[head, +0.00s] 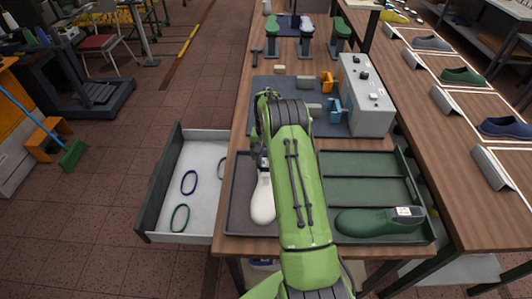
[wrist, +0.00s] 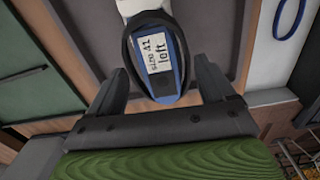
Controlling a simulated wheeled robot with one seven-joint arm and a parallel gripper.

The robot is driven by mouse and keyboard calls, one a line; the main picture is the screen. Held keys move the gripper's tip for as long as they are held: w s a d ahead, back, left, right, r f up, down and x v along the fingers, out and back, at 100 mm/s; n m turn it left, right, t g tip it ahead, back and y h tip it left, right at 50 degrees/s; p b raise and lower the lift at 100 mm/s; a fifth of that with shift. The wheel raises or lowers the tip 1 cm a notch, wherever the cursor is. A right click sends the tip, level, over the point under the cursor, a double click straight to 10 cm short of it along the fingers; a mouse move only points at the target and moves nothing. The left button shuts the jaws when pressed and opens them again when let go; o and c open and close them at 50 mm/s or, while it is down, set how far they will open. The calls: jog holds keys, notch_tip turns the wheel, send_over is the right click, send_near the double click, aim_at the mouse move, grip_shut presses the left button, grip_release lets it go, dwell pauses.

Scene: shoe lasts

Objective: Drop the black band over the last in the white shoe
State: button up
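The white shoe (head: 262,203) lies in the left part of the tray, its toe toward the front; my arm hides its heel end. In the wrist view, part of the white shoe (wrist: 128,7) shows at the top. The last (wrist: 176,45) has a blue top and a label reading "size 41 left". The black band (wrist: 127,50) shows as a loop around the last's top; how low it sits is unclear. My gripper (wrist: 161,66) has its fingers apart, one on each side of the band and last. A narrow gap shows on the right; contact on the left is unclear.
A green shoe (head: 378,222) lies in the green tray (head: 370,163) at right. An open drawer (head: 205,150) at left holds a blue band (head: 189,182), a green band (head: 180,218) and a dark band (head: 221,169). A grey box (head: 366,100) and small fixtures stand behind.

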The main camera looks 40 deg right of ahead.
jog(key=shift+o, duration=1.2)
jog(key=shift+r, duration=0.2)
notch_tip(320, 180, up, 16)
jog(key=shift+f, duration=0.25)
